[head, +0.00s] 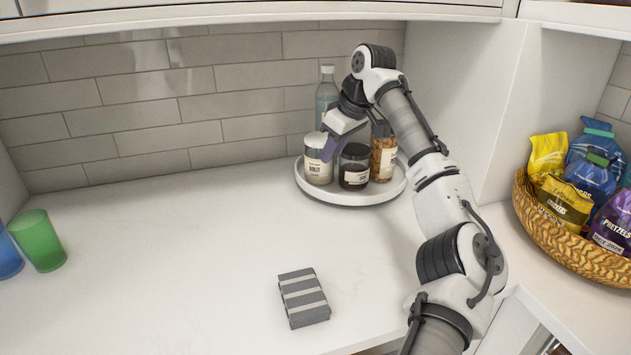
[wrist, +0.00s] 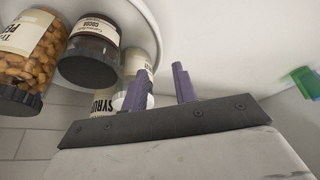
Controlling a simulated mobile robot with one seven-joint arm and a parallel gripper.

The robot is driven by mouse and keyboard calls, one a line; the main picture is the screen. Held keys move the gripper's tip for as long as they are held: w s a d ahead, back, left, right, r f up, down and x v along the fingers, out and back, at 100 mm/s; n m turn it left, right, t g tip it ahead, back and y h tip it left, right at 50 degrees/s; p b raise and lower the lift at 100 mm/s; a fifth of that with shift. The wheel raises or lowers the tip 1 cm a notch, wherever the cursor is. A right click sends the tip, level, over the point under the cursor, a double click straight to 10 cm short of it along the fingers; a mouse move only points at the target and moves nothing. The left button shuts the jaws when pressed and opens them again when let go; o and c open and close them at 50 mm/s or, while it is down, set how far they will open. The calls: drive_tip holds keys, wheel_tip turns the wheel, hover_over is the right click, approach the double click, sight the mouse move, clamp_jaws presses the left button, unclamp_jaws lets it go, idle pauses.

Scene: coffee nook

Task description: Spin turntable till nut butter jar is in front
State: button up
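A round white turntable (head: 350,196) stands near the back wall; part of it shows in the wrist view (wrist: 143,14). On it are a pale labelled jar (head: 318,165), a dark jar (head: 354,170) whose label reads COCOA in the wrist view (wrist: 88,50), and a jar of whole nuts (head: 384,160), also in the wrist view (wrist: 30,52). A clear bottle (head: 327,95) stands behind. I cannot tell which is the nut butter jar. My gripper (wrist: 160,82) has its purple fingers apart, with nothing visible between them. In the head view it is by the pale and dark jars; contact is unclear.
A grey striped box (head: 303,297) lies on the counter at front. Green (head: 37,240) and blue (head: 8,255) cups are at left. A wicker basket (head: 570,242) of snack bags stands at right. The counter left of the turntable is clear.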

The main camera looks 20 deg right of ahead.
drive_tip(key=p+x, duration=0.1)
drive_tip(key=x, duration=1.1)
drive_tip(key=shift+p, duration=0.35)
clamp_jaws()
